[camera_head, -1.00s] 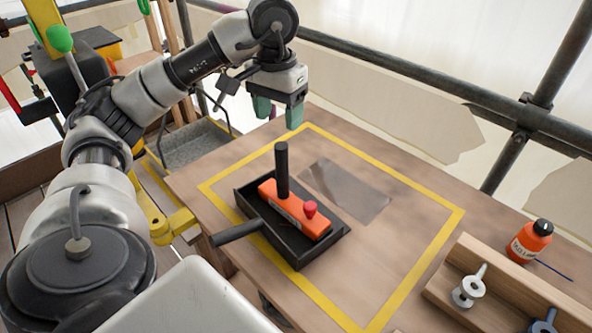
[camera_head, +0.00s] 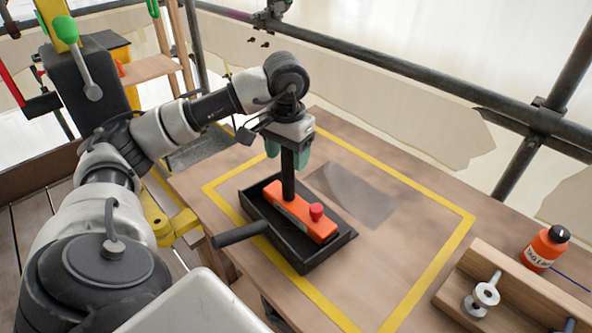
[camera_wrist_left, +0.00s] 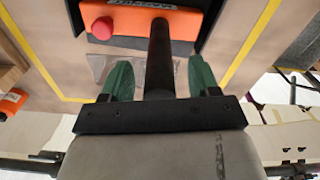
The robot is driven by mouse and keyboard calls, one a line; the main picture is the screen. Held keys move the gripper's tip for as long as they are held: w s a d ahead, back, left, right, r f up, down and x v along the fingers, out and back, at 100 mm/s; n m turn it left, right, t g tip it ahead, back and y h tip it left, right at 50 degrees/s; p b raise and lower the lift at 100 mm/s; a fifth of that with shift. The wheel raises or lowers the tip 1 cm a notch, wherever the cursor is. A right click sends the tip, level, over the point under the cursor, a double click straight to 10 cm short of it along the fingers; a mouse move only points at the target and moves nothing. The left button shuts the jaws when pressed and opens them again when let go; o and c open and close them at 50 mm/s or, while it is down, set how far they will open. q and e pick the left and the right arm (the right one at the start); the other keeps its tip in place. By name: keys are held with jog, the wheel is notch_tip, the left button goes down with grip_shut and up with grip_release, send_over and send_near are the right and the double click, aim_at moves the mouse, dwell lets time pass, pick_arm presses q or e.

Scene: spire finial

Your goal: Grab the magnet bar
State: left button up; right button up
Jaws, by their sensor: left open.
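The magnet bar (camera_head: 298,213) is an orange bar with a red knob and an upright black post handle. It lies in a black tray (camera_head: 291,262) with a side handle, inside a yellow taped outline on the table. My left gripper (camera_head: 287,154) is open at the upper part of the post, with green fingers showing on either side. In the left wrist view, the post (camera_wrist_left: 160,48) stands between the open fingers, not gripped, and the orange body (camera_wrist_left: 135,20) shows at the top. My right gripper is not in view.
A dull grey rectangular patch (camera_head: 352,195) lies right of the tray. A wooden rack (camera_head: 510,295) with metal parts and an orange bottle (camera_head: 545,248) are at the right. Scaffold pipes (camera_head: 420,84) run behind the table. The front of the taped area is clear.

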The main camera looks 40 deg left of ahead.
pick_arm(q)
grip_shut()
dwell(0.3)
jog(key=shift+r, duration=0.1)
